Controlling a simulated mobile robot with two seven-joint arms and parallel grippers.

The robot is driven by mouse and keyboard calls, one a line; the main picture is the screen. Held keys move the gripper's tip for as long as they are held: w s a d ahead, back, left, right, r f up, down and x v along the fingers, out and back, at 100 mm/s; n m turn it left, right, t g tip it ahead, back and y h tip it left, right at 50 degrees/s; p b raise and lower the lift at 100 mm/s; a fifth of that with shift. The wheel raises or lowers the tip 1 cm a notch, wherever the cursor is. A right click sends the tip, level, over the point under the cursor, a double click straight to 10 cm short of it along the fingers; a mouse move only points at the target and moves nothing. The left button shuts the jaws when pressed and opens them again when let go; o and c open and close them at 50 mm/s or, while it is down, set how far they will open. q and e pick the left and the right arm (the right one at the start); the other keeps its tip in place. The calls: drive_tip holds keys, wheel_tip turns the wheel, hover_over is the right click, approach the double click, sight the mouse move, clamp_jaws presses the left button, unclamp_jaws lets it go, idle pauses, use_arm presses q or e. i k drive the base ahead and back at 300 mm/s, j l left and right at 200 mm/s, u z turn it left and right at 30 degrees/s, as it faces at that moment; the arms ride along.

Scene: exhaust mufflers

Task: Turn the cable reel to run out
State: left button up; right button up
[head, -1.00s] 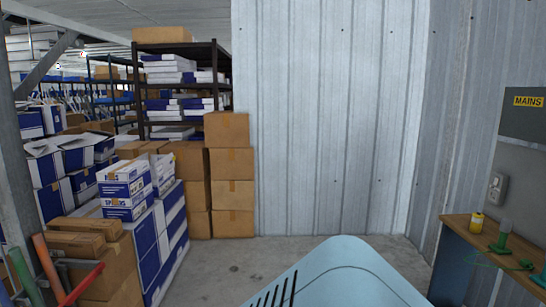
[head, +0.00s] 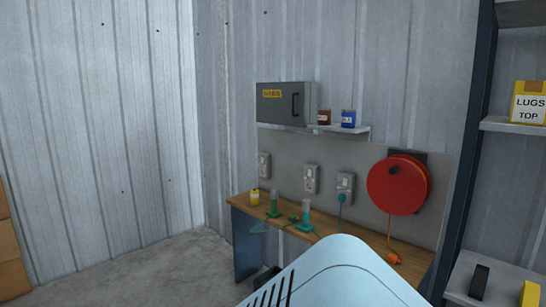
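A round red cable reel (head: 398,186) hangs on the grey back panel above the right end of a wooden workbench. An orange cable (head: 389,232) hangs from it to an orange connector (head: 393,257) at the bench top. A dark opening or knob shows near the upper part of the reel's face; I cannot tell which. Neither of my grippers shows in the head view. A light blue part of my own body fills the bottom middle and hides part of the bench front.
The bench (head: 335,231) holds a yellow container (head: 254,196) and green items with a green cable. Sockets (head: 311,179) line the panel under a grey MAINS box (head: 284,104). A shelf rack (head: 512,123) stands at right. Bare concrete floor (head: 170,268) lies at left.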

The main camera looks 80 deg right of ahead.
sight(398, 185)
drive_tip(key=z, duration=3.45)
